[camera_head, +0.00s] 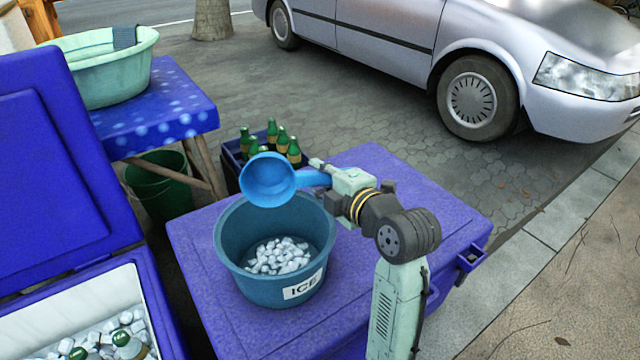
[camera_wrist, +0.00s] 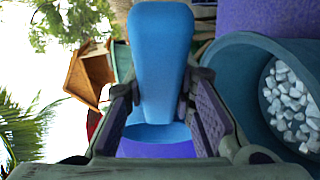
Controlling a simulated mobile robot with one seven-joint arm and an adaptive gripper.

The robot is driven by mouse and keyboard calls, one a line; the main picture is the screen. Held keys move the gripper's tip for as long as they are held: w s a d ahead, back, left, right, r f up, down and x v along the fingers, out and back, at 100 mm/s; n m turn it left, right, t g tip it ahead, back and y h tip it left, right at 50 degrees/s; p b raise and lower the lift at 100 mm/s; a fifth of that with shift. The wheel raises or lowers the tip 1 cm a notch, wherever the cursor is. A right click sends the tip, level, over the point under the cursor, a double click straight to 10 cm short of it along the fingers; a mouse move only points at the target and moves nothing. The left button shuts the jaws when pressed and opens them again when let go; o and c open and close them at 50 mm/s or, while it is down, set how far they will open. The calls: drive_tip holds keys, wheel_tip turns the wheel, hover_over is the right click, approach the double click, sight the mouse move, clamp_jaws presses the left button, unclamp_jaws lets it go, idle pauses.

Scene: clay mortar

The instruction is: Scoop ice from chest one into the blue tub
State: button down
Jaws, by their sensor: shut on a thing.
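My gripper (camera_head: 325,172) is shut on the handle of a blue scoop (camera_head: 268,180) and holds it above the back rim of the blue tub (camera_head: 232,262). The scoop's bowl is tipped on its side, and I see no ice in it. The wrist view shows the scoop's handle (camera_wrist: 160,50) between my fingers. The tub, labelled ICE, stands on a closed purple-blue chest and holds a heap of ice cubes (camera_head: 277,256). An open chest (camera_head: 165,310) at lower left holds ice (camera_head: 115,335) and green bottles; no number shows on either chest.
The open chest's raised lid (camera_head: 55,170) stands at left. A table (camera_head: 170,105) with a pale green basin (camera_head: 100,75) is behind it. A crate of green bottles (camera_head: 232,165) and a green bucket (camera_head: 160,185) stand behind the closed chest. The closed chest's right side (camera_head: 400,190) is clear.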

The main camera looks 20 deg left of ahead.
drive_tip(key=shift+s+d+f+t+y+b, duration=0.15)
drive_tip(key=shift+t+y+b, duration=0.2)
drive_tip(key=shift+b, duration=0.9)
drive_tip(key=shift+r+n+b, duration=0.25)
drive_tip(key=shift+n+b, duration=0.05)
